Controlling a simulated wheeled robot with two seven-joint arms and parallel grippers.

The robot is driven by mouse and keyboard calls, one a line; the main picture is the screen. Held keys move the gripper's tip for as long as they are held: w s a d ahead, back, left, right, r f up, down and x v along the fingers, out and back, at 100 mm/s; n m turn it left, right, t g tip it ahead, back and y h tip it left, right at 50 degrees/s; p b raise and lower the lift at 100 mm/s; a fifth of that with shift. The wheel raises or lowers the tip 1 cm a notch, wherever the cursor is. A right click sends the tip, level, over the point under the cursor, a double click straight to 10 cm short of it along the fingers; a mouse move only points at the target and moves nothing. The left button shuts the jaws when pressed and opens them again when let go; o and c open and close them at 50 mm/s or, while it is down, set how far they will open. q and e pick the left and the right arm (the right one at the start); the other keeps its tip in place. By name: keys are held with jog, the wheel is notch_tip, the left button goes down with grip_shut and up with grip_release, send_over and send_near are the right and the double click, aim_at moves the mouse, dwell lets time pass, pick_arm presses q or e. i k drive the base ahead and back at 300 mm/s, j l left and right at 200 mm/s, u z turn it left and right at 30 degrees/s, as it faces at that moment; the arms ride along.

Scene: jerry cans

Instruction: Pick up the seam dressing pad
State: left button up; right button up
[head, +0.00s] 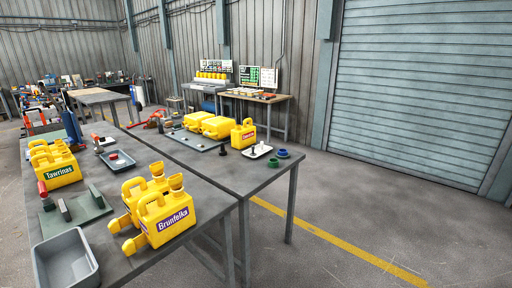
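A flat green-grey board or mat (82,222) lies on the near workbench. A grey-green block (97,196) stands upright at its right, and a narrower dark block (64,210) stands at its left. A red-handled tool (43,190) is at the mat's upper left. I cannot tell for certain which of these small items is the seam dressing pad. Neither of my grippers shows in the head view.
Yellow jerry cans marked Brunfelka (168,222) and Tawrinas (58,170) stand near the mat. A grey tray (66,262) is at the near edge. More yellow cans (215,126) lie on the far bench part. The floor (370,200) at right is clear.

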aim_at(169, 124)
jog(key=i+l+z, duration=0.65)
jog(key=i, duration=0.4)
jog(key=i+l+z, duration=0.2)
jog(key=i+z, duration=0.15)
jog(key=i, duration=0.2)
jog(key=i+z, duration=0.3)
jog(key=i, duration=0.25)
jog(key=i+u, duration=0.25)
jog(key=i, duration=0.3)
jog(key=i+u, duration=0.2)
jog(key=i, duration=0.35)
jog(key=i+l+u, duration=0.25)
jog(key=i, duration=0.25)
jog(key=i+l+u, duration=0.25)
jog(key=i, duration=0.3)
jog(key=i+l+u, duration=0.2)
jog(key=i, duration=0.3)
jog(key=i+u, duration=0.3)
jog(key=u, duration=0.2)
jog(key=i+u, duration=0.3)
jog(key=u, duration=0.2)
jog(key=i+l+u, duration=0.15)
jog(key=i+u, duration=0.15)
jog(key=u, duration=0.15)
jog(key=i+l+u, duration=0.2)
jog(key=u, duration=0.3)
jog(key=i+l+u, duration=0.25)
jog(key=l+u, duration=0.25)
jog(key=i+l+u, duration=0.35)
jog(key=k, duration=0.05)
